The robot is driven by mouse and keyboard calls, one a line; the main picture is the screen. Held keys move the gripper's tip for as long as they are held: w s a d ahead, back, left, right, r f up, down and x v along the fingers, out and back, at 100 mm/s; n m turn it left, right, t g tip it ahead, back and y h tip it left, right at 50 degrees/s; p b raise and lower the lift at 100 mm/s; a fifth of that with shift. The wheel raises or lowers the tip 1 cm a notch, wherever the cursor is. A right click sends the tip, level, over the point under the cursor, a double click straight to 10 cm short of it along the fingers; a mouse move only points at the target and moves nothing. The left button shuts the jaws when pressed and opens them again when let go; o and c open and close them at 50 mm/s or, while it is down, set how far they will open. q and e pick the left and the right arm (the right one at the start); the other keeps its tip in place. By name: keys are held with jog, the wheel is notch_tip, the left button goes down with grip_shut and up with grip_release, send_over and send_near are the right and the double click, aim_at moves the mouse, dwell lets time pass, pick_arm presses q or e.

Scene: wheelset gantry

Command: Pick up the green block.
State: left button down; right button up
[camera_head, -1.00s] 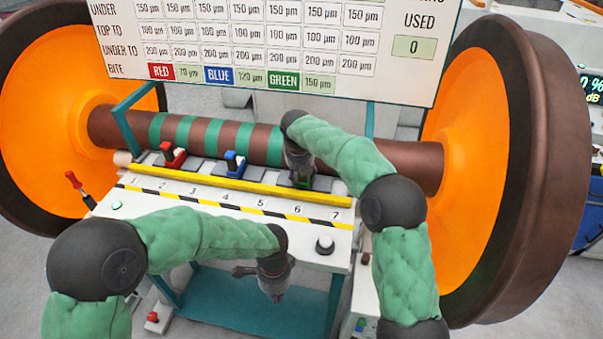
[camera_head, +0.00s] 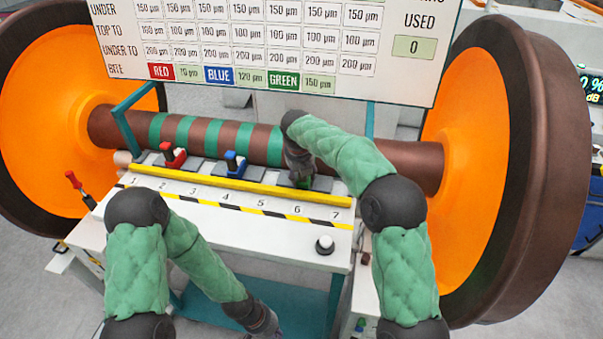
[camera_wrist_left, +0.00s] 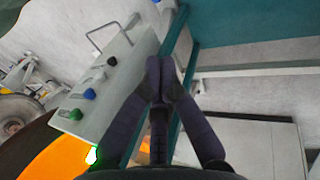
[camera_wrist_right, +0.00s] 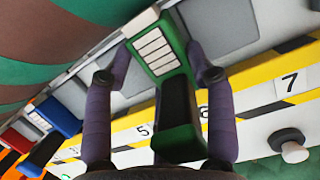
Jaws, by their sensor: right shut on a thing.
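The green block (camera_wrist_right: 183,145) fills the middle of the right wrist view, with a white ribbed face and a dark part. In the head view only a small piece of it (camera_head: 303,183) shows below my right gripper (camera_head: 301,178), at the right end of the row of blocks. My right gripper (camera_wrist_right: 158,76) has one finger on each side of the block and is shut on it. Whether the block is clear of its grey pad cannot be told. My left gripper (camera_wrist_left: 160,72) is shut and empty, low in front of the bench; in the head view it is at the bottom edge.
The red block (camera_head: 173,155) and blue block (camera_head: 235,165) stand left of the green one, behind the yellow rail (camera_head: 230,184). The axle (camera_head: 400,160) runs close behind them.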

pick_arm(q)
jog(key=f+n, duration=0.1)
jog(key=s+a+f+n, duration=0.2)
jog(key=n, duration=0.1)
jog(key=shift+s+f+t, duration=0.25)
jog(key=shift+t, duration=0.15)
pick_arm(e)
jog(key=shift+r, duration=0.15)
notch_tip(320, 180, up, 3)
jog(key=shift+w+f+p, duration=0.1)
jog(key=shift+p, duration=0.4)
jog(key=shift+s, duration=0.4)
pick_arm(q)
notch_tip(320, 180, up, 2)
jog(key=shift+r+p, duration=0.1)
jog(key=shift+p, duration=0.45)
pick_arm(e)
jog(key=s+a, duration=0.1)
jog(key=s, duration=0.5)
jog(key=s+a, duration=0.1)
jog(key=s, duration=0.5)
jog(key=s+a, duration=0.2)
jog(key=s, duration=0.5)
